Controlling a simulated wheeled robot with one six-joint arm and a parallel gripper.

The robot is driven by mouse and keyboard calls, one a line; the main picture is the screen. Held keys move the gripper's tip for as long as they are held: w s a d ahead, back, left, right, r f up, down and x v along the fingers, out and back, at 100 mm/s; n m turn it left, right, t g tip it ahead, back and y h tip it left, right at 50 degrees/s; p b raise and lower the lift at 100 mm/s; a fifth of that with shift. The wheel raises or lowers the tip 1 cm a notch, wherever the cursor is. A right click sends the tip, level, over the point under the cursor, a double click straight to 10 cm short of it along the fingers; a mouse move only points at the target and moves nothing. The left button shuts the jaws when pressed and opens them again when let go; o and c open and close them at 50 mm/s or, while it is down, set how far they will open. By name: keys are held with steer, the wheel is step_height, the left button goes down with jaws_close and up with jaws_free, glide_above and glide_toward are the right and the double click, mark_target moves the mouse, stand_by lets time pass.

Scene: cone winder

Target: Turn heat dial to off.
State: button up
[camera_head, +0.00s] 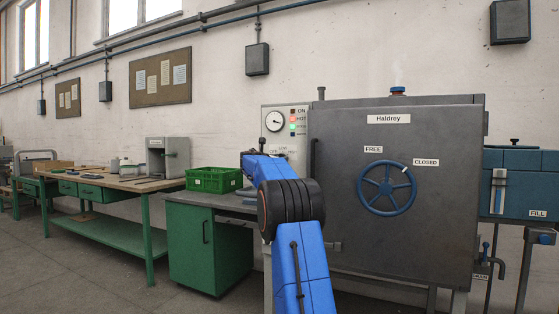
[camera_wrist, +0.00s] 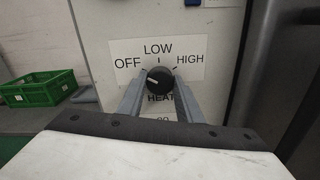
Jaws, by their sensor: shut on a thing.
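The black heat dial (camera_wrist: 160,78) is on a pale panel in the wrist view, over a white label (camera_wrist: 190,47) reading OFF at left, LOW at top and HIGH at right, with HEAT below. A pale mark shows on the left part of the dial face, on the OFF side. My gripper (camera_wrist: 160,84) is shut on the dial, one grey finger on each side. In the head view my blue arm reaches to the panel (camera_head: 297,152) left of the Haldrey machine and hides the dial and my gripper.
The grey Haldrey door (camera_head: 340,240) with a blue handwheel (camera_head: 387,188) stands right of the panel. A gauge (camera_head: 274,121) and indicator lights sit high on the panel. A green crate (camera_head: 214,180) rests on the cabinet (camera_head: 190,242) at left. Open floor lies at front left.

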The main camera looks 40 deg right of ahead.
steer(key=shift+f, duration=0.15)
steer(key=o, duration=1)
steer(key=shift+o, duration=0.2)
steer(key=v, duration=1.7)
steer(key=shift+a, duration=0.2)
steer(key=shift+s, duration=0.1)
